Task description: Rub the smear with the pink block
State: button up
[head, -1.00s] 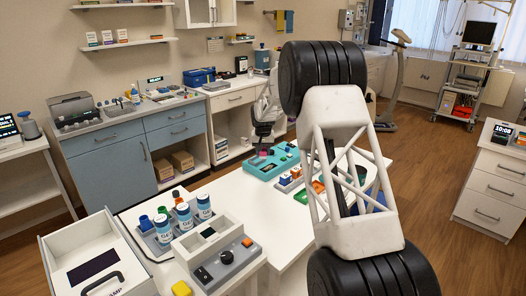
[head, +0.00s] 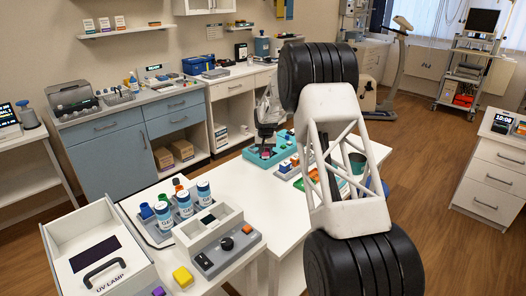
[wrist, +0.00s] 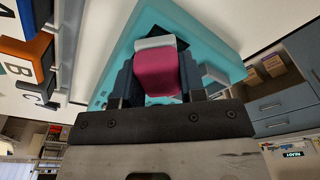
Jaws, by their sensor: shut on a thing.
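My gripper (wrist: 160,85) is shut on the pink block (wrist: 158,75), which sits between its two dark blue fingers in the wrist view. The block has a pale grey strip at its far end. Just beyond that strip is a dark patch (wrist: 182,43) on the teal tray (wrist: 205,30); I cannot tell whether it is the smear. In the head view, the pink block (head: 266,153) is small and low over the teal tray (head: 254,160), under my arm. Whether the block touches the tray is not clear.
Lettered blocks (wrist: 30,60) stand left of my gripper in the wrist view. The white table (head: 240,195) is clear between.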

aim_at(274, 152)
jog(key=shift+w+d+f, duration=0.15)
jog(key=shift+w+d, duration=0.7)
jog(key=shift+w+d+f, duration=0.15)
jog(key=shift+w+d, duration=0.05)
jog(key=shift+d, duration=0.05)
jog(key=shift+w+d, duration=0.25)
jog(key=shift+w+d+f, duration=0.1)
jog(key=shift+w+d, duration=0.1)
jog(key=shift+w+d+r, duration=0.2)
jog(key=shift+w+d, duration=0.35)
jog(key=shift+w, duration=0.05)
jog(key=shift+f, duration=0.15)
jog(key=shift+s+a, duration=2.8)
jog(key=shift+s, duration=0.05)
jog(key=shift+w+r, duration=0.1)
jog(key=shift+r, duration=4.1)
